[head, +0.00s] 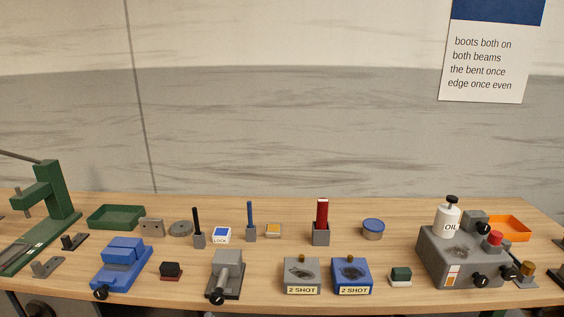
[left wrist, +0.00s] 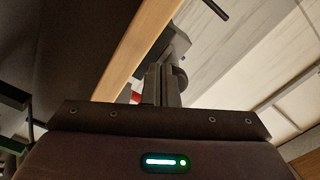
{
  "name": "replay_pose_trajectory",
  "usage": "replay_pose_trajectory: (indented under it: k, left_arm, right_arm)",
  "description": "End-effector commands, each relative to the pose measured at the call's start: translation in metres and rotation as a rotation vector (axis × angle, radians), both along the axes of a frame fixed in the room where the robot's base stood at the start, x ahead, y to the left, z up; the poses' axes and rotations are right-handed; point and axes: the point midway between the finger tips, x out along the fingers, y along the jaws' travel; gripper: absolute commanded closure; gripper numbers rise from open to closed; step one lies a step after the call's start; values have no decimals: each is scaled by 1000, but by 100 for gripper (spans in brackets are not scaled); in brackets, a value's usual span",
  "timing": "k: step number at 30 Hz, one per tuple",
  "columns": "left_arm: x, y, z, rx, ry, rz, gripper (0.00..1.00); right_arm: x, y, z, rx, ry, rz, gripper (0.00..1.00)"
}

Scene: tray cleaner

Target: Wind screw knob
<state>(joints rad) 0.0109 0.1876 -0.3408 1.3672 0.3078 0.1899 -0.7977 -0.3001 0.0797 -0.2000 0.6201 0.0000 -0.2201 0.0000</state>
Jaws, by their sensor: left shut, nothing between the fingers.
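Several black knobs show in the head view. One knob (head: 101,294) is on the front of the blue clamp block (head: 121,266), and another knob (head: 218,298) is on the grey clamp (head: 226,272). The grey machine (head: 440,262) with the oil bottle has a front knob (head: 480,282) and a right-hand knob (head: 508,270). I cannot tell which is the screw knob. In the left wrist view my left gripper (left wrist: 163,84) is shut and empty. A dark rounded part (left wrist: 180,79) shows beside its fingers; contact is unclear. My right gripper is out of view.
Two "2 SHOT" boxes, a grey one (head: 302,272) and a blue one (head: 351,273), stand at the front. A green press (head: 50,196) and green tray (head: 116,217) are at left, an orange tray (head: 511,229) at right. Bare wood (head: 285,252) lies between the rows.

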Motion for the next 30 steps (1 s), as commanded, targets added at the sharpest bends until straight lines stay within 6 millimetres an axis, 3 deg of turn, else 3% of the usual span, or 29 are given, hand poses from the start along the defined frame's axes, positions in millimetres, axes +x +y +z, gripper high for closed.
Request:
replay_pose_trajectory:
  k: [9, 20, 25, 30]
  left_arm:
    - [-36, 2, 2, 0, 1, 2, 100]
    - [-40, 3, 1, -1, -1, 3, 100]
    - [-41, 6, -4, -90, -1, 3, 100]
    - [-44, 10, -1, -309, 5, 3, 100]
  right_arm:
    - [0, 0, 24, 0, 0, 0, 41]
    - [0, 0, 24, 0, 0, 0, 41]
    - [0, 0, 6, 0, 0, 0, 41]
    - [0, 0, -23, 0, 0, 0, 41]
